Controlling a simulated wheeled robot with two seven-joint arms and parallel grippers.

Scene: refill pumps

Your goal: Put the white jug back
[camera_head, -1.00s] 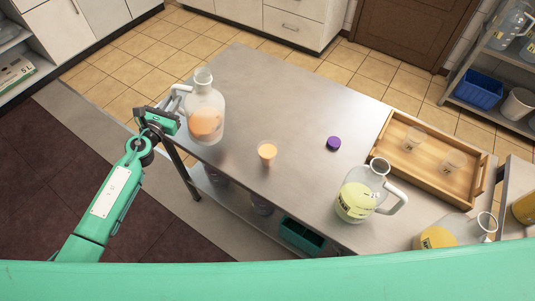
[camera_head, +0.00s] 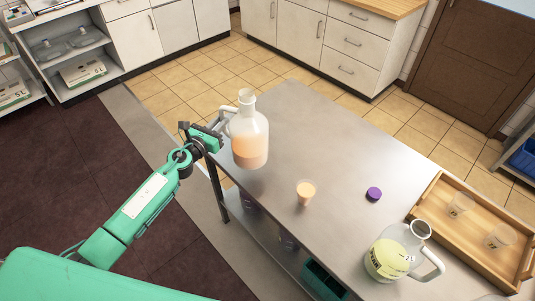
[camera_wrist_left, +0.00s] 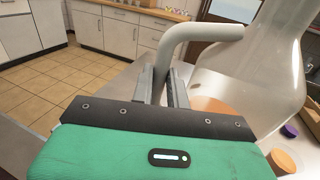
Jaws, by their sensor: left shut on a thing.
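The white jug (camera_head: 249,135) is a translucent, whitish jug with an open neck and orange liquid in its lower part. It is upright at the left edge of the steel table (camera_head: 330,150); I cannot tell whether its base touches the top. My left gripper (camera_head: 221,133) is shut on the jug's handle, on the jug's left side. In the left wrist view the handle (camera_wrist_left: 190,35) runs down between the two fingers (camera_wrist_left: 163,85), with the jug's body (camera_wrist_left: 265,70) to the right. My right gripper is not in view.
A small cup of orange liquid (camera_head: 306,193) and a purple cap (camera_head: 374,194) stand on the table. A jug of yellow liquid (camera_head: 398,255) is at the front right, beside a wooden tray (camera_head: 437,196) with two clear cups. The table's far part is bare.

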